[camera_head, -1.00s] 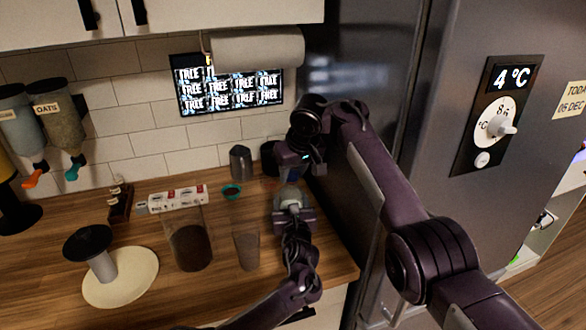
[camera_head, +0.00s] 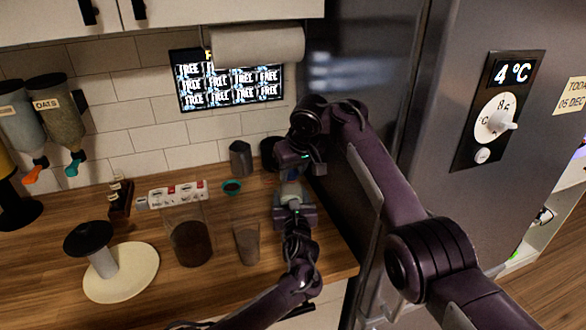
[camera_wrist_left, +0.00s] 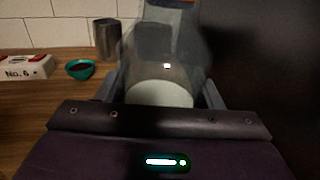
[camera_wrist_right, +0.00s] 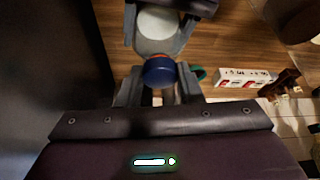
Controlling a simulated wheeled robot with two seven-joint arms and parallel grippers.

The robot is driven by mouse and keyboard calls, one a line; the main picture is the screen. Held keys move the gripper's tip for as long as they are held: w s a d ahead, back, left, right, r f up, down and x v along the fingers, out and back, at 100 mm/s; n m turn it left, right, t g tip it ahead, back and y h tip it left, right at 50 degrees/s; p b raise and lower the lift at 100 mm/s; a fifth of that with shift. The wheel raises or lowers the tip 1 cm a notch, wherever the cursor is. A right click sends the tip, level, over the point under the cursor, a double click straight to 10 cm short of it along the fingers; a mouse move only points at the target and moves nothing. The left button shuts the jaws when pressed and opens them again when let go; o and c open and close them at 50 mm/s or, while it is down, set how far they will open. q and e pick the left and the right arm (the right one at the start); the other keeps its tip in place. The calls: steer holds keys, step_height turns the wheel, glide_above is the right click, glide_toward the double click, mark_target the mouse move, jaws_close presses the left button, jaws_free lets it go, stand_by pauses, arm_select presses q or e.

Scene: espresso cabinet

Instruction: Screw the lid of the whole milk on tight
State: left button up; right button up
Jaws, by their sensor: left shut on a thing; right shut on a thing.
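The whole milk bottle (camera_head: 291,189) stands on the counter near the fridge, clear with white milk inside; its clear wall also fills the middle of the left wrist view (camera_wrist_left: 165,45). My left gripper (camera_head: 293,208) is shut around the lower part of the bottle from the front. My right gripper (camera_head: 291,172) comes from above and is shut on the blue lid (camera_wrist_right: 159,72) at the bottle's mouth. An orange-red band (camera_wrist_right: 160,57) shows beside the lid. How tightly the lid sits cannot be told.
A clear glass (camera_head: 247,243), a jar of dark contents (camera_head: 190,243) and a round board with a black-topped stand (camera_head: 130,284) are left of my left arm. A teal bowl (camera_head: 232,187) and a dark metal pitcher (camera_head: 240,158) are behind. The fridge (camera_head: 355,75) closes off the right.

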arm_select(q)
jaws_close()
arm_select(e)
steer(key=m, duration=0.1)
steer(key=m+h, duration=0.1)
steer(key=m, duration=0.1)
steer(key=m+h, duration=0.1)
steer(key=m, duration=0.1)
steer(key=shift+a+f, duration=0.1)
steer(key=shift+a, duration=0.15)
steer(key=m, duration=0.1)
steer(key=m+h, duration=0.1)
steer(key=m, duration=0.3)
steer(key=shift+a+h, duration=0.25)
steer(key=shift+h, duration=0.15)
steer(key=o, duration=0.9)
steer(key=shift+o, duration=0.2)
